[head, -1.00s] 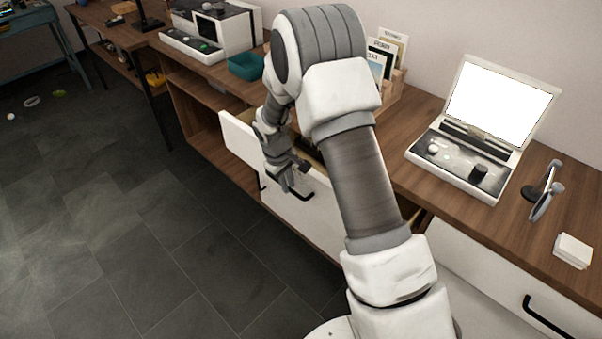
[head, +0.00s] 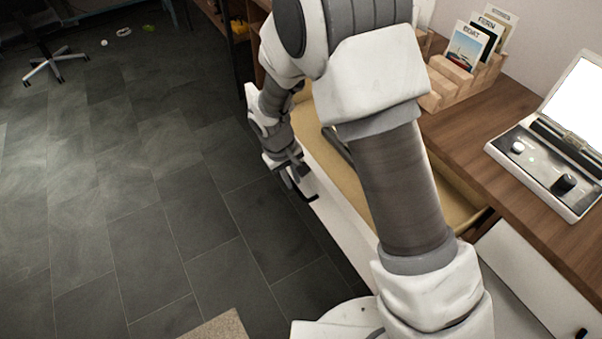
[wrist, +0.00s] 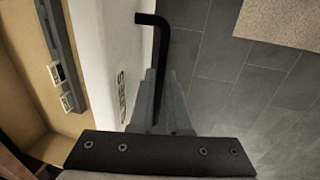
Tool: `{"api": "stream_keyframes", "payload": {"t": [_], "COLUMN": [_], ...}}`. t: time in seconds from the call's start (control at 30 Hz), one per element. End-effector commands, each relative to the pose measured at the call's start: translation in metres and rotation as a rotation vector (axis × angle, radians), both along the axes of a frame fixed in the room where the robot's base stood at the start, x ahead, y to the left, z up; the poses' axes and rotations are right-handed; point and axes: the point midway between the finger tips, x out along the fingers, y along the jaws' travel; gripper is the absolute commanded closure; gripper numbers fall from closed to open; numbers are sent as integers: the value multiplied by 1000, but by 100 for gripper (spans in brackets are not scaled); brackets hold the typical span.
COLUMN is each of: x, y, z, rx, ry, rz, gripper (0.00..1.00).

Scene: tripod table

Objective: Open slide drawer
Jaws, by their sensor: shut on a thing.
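The slide drawer (head: 345,222) is pulled well out from the wooden desk, with its yellowish inside showing. In the wrist view its white front (wrist: 100,50) carries dark lettering that I cannot read fully. My gripper (head: 294,180) is at the drawer's front, shut on the black handle (wrist: 153,19). In the wrist view the fingers (wrist: 160,100) close around one part of the handle, and its bent end sticks out beyond them. My arm hides part of the drawer in the head view.
A long dark object (wrist: 62,55) lies inside the drawer. The desk top (head: 480,120) holds a wooden card rack (head: 465,80) and a white device with a screen (head: 555,155). A second white drawer front (head: 530,275) is at lower right.

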Motion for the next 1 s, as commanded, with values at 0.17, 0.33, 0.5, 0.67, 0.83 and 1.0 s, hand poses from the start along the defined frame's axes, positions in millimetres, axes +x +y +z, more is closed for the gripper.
{"api": "stream_keyframes", "payload": {"t": [0.17,0.33,0.5,0.67,0.83,1.0], "x": [-1,-1,-1,-1,-1,-2], "y": [2,2,2,2,2,4], "z": [1,1,1,0,1,15], "rx": [1,1,1,1,1,2], "ry": [-2,-2,-2,-1,-1,-2], "rz": [0,0,0,0,0,1], "gripper": [100,100,64,55,55,55]}}
